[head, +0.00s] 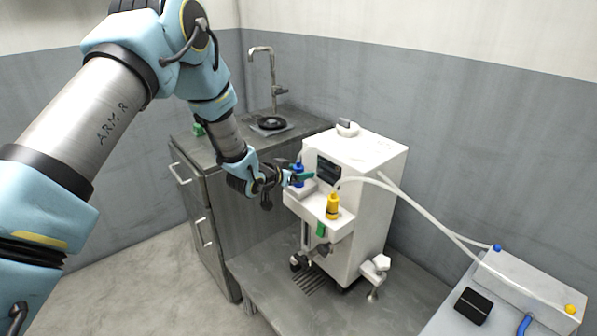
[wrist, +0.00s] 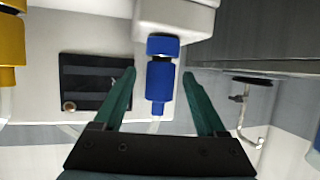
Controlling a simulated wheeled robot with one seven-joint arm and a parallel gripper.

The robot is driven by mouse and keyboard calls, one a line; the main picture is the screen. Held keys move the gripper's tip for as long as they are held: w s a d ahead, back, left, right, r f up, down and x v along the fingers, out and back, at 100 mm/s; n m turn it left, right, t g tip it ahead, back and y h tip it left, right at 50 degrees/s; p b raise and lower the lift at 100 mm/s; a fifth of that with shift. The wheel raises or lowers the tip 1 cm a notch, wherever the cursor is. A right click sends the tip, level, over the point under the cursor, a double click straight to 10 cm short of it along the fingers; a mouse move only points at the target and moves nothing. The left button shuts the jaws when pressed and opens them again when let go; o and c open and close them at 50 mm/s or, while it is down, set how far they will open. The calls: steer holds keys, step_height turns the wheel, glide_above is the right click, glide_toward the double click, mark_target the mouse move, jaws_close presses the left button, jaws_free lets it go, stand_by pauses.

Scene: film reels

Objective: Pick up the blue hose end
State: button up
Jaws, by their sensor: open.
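The blue hose end (head: 298,169) stands upright at the left end of the white machine's front shelf, partly hidden by my gripper in the head view. In the wrist view the blue hose end (wrist: 160,82) sits between my two green fingers, with visible space on each side. My gripper (head: 296,179) reaches in from the left and is open. In the wrist view my gripper (wrist: 159,75) has its fingertips level with the upper part of the blue piece in the picture.
A yellow hose end (head: 333,206) stands on the same shelf to the right; it also shows in the wrist view (wrist: 10,45). The white machine (head: 368,215) is just beyond my gripper. A metal cabinet with a sink (head: 272,125) is behind. Pale hoses (head: 425,212) run to a box (head: 530,285) at right.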

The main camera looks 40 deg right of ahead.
jaws_close()
stand_by(0.6)
